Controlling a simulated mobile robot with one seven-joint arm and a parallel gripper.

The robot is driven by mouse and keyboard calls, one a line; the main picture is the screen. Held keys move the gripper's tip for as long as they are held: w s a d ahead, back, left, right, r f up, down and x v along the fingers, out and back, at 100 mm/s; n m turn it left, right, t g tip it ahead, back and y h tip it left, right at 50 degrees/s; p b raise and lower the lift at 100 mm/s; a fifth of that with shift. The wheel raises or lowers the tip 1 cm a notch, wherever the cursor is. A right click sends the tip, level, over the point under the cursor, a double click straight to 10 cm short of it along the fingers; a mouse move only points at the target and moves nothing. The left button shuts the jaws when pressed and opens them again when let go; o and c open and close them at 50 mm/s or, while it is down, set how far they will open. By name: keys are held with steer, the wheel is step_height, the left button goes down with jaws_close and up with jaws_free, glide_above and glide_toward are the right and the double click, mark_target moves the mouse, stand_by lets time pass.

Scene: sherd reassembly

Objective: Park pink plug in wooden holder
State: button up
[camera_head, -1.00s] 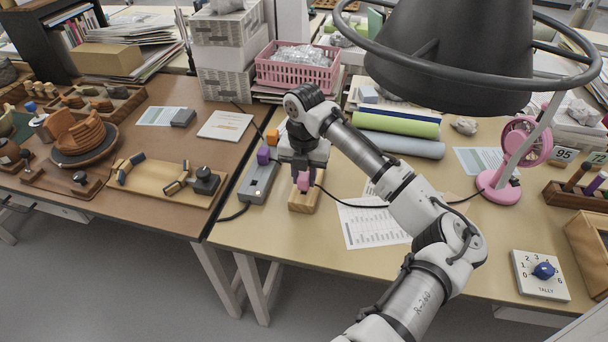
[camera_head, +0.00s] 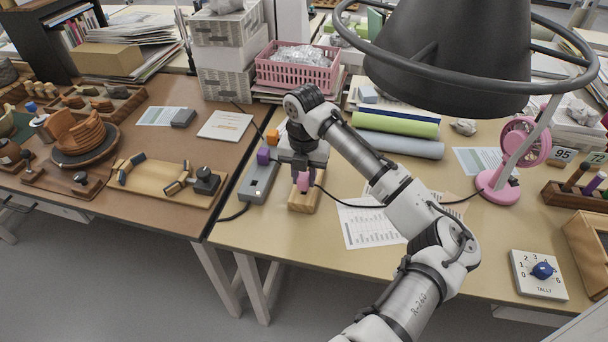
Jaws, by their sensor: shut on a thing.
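The pink plug (camera_head: 304,182) is in my gripper (camera_head: 302,172), directly over the wooden holder (camera_head: 303,202). The holder is a small light wood block on the right-hand table, near its left edge. The plug's lower end meets the holder in the picture; I cannot tell whether it is seated in it. A dark cable runs from the plug to the right. My gripper points down and is shut on the plug; its fingertips are small and partly hidden.
A grey power strip (camera_head: 258,182) with a purple plug (camera_head: 263,156) and an orange plug (camera_head: 272,136) lies just left of the holder. Printed sheets (camera_head: 368,224) lie to the right. A pink fan (camera_head: 512,160) and a tally dial box (camera_head: 539,275) stand farther right.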

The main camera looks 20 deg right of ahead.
steer(key=shift+f+b, duration=0.6)
steer(key=shift+f, duration=0.35)
stand_by(0.6)
steer(key=o, duration=1)
steer(key=shift+o, duration=0.6)
steer(key=o, duration=0.3)
steer(key=shift+r+p, duration=3.05)
steer(key=shift+r, duration=1)
